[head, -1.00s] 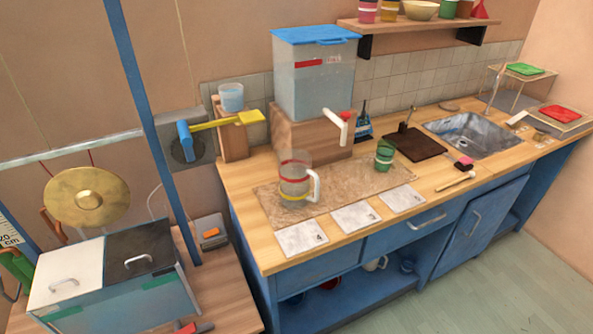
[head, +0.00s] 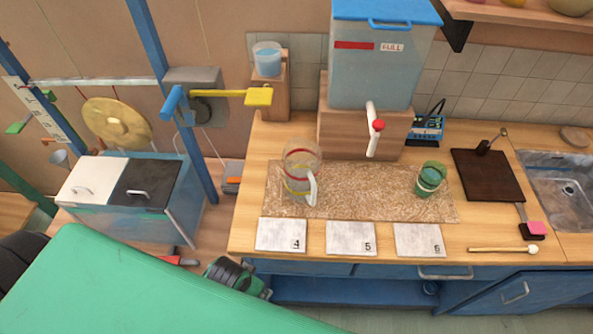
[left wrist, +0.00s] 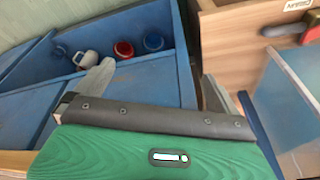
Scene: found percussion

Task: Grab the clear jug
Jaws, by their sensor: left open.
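The clear jug (head: 300,165) stands upright on the patterned beige mat (head: 380,206) on the counter, behind card 4. It has a red band, a yellow band and a white handle on its right side. It looks empty. My left arm's green link fills the lower left of the head view, below and left of the jug. My left gripper (left wrist: 158,74) shows in the left wrist view, with its fingers apart and nothing between them. It faces the blue shelf under the counter, and the jug does not show there. My right gripper is not in view.
A water tank (head: 378,70) with a white tap (head: 371,140) stands on a wooden block behind the mat. A green cup (head: 430,178) is right of the jug. Cards 4 (head: 281,235), 5 and 6 line the front. A yellow paddle (head: 257,97) juts out left of the tank.

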